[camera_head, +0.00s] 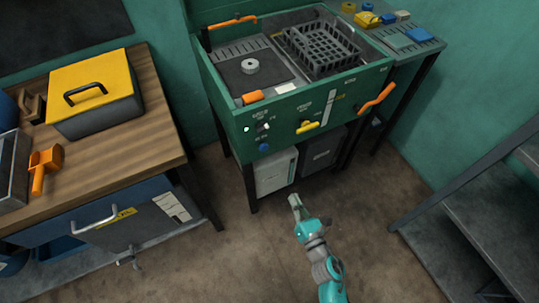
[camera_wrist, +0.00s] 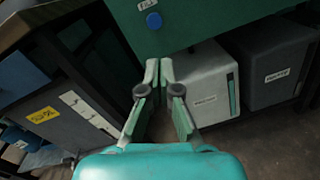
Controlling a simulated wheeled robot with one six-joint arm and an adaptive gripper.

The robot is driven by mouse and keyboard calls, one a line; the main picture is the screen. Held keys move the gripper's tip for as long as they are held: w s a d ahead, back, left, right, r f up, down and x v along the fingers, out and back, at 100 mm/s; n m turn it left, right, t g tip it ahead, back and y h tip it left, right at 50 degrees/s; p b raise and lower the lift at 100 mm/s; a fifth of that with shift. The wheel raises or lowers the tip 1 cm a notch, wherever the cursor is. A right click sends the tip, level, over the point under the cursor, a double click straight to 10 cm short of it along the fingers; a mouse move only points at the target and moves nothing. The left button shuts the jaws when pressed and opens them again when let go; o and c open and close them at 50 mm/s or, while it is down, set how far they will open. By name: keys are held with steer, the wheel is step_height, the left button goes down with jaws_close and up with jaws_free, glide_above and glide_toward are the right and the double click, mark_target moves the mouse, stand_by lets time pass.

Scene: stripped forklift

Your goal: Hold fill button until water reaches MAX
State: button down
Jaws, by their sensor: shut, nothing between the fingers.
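The blue fill button (camera_head: 263,147) sits low on the left of the green station's front panel. In the wrist view the blue button (camera_wrist: 153,20) is near the top, below a white label that seems to read FILL. My gripper (camera_head: 295,202) is in front of the station, low over the floor, apart from the button. In the wrist view my gripper (camera_wrist: 159,66) has its fingertips together and empty, below the button in the picture. A pale vertical strip (camera_head: 329,107) is on the front panel; I cannot read a water level or MAX mark on it.
A white container (camera_wrist: 208,84) with a green strip and a dark container (camera_wrist: 277,65) stand under the station. A wooden workbench (camera_head: 150,110) with a yellow toolbox (camera_head: 95,92) is at left. Grey steps (camera_head: 480,205) are at right. Floor between is clear.

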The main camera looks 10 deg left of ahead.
mark_target(265, 149)
steer(key=w+a+n, duration=0.2)
steer(key=w+n, duration=0.1)
steer(key=w+a+n+y, duration=0.1)
steer(key=w+n, duration=0.1)
steer(key=shift+f+g, duration=0.1)
steer(key=shift+g, duration=0.3)
steer(key=x, duration=1.4)
steer(key=shift+a, duration=0.1)
